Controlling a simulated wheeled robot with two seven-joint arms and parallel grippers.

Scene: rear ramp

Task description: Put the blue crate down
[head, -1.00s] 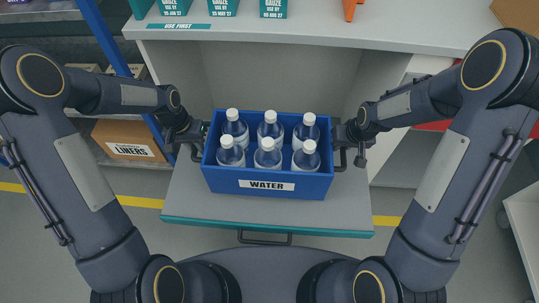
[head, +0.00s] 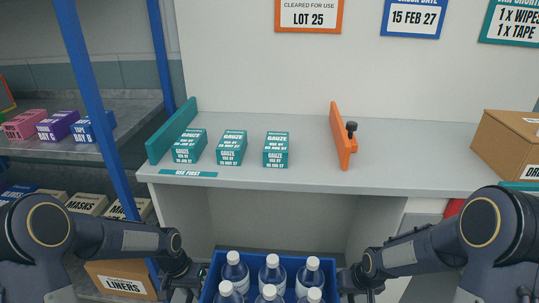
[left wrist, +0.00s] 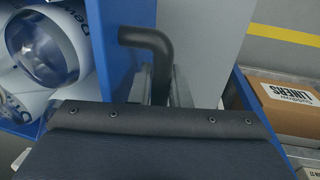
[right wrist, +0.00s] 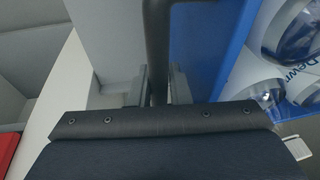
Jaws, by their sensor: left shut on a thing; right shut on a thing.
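The blue crate (head: 209,284) is at the bottom of the head view, cut off by the frame edge, with several water bottles (head: 272,274) standing in it. My left gripper (head: 187,278) is at its left end, shut on a black handle (left wrist: 150,42) that shows in the left wrist view. My right gripper (head: 352,278) is at its right end, shut on the other handle (right wrist: 157,42) in the right wrist view. The crate looks level. Its underside is hidden, so I cannot tell whether it touches anything below.
A grey counter (head: 300,180) stands beyond the crate, with teal gauze boxes (head: 232,147), an orange divider (head: 342,135) and a cardboard box (head: 508,147). A blue post (head: 95,100) and shelves are at left. A LINERS carton (head: 122,279) sits low at left.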

